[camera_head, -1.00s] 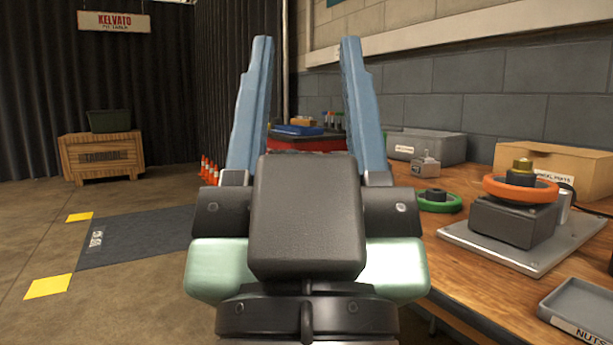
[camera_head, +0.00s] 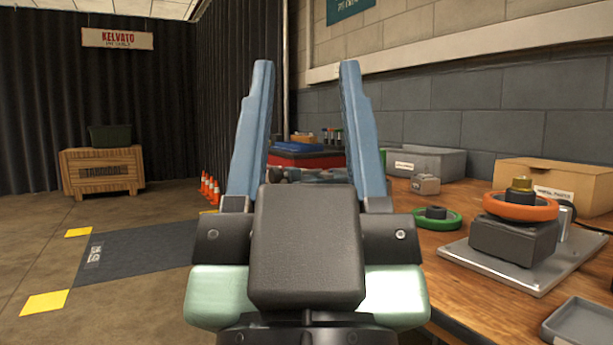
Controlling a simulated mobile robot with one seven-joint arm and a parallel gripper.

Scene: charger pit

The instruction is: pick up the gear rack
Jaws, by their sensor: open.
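My gripper (camera_head: 306,75) is in the middle of the view, its two blue fingers pointing up and spread wide apart. It is open and nothing shows between the fingertips. I cannot make out a gear rack in view. Some small grey parts (camera_head: 292,174) show between the fingers, beyond the gripper, partly hidden by it and too small to tell apart. The wooden workbench (camera_head: 467,222) runs along the right side.
On the bench stand a green ring wheel (camera_head: 437,224), an orange wheel (camera_head: 520,206) on a dark block and metal plate, a grey bin (camera_head: 440,163), a cardboard box (camera_head: 562,175) and a grey tray (camera_head: 590,328). Orange cones (camera_head: 209,189) and a wooden crate (camera_head: 76,175) stand left. The left floor is open.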

